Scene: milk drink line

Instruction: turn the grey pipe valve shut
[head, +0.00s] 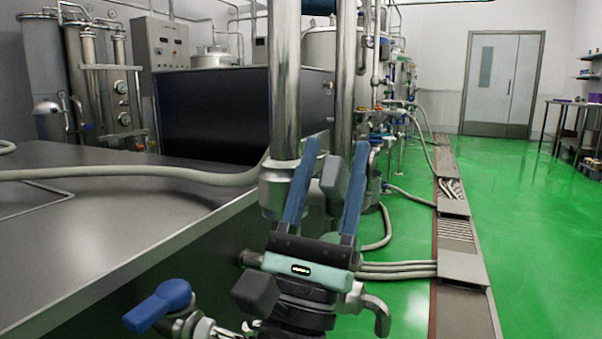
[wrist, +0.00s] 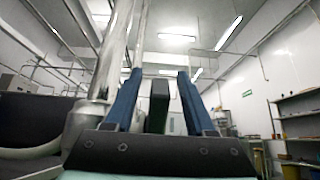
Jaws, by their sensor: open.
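My gripper (head: 336,147) is open, its two blue fingers pointing up and away from me beside the steel pipes. A grey block (head: 335,182), which looks like the handle of the grey pipe valve, shows between the fingers. In the wrist view the same dark grey block (wrist: 159,106) stands upright between the fingers, with a gap on either side. I cannot tell how deep it sits between them. The valve body is hidden behind my gripper.
A valve with a blue lever (head: 158,305) is at the lower left. A steel table (head: 90,225) with a pale hose (head: 130,174) fills the left. Two vertical steel pipes (head: 285,80) rise close behind my gripper. Green floor (head: 535,230) is open on the right, beyond a drain channel (head: 462,262).

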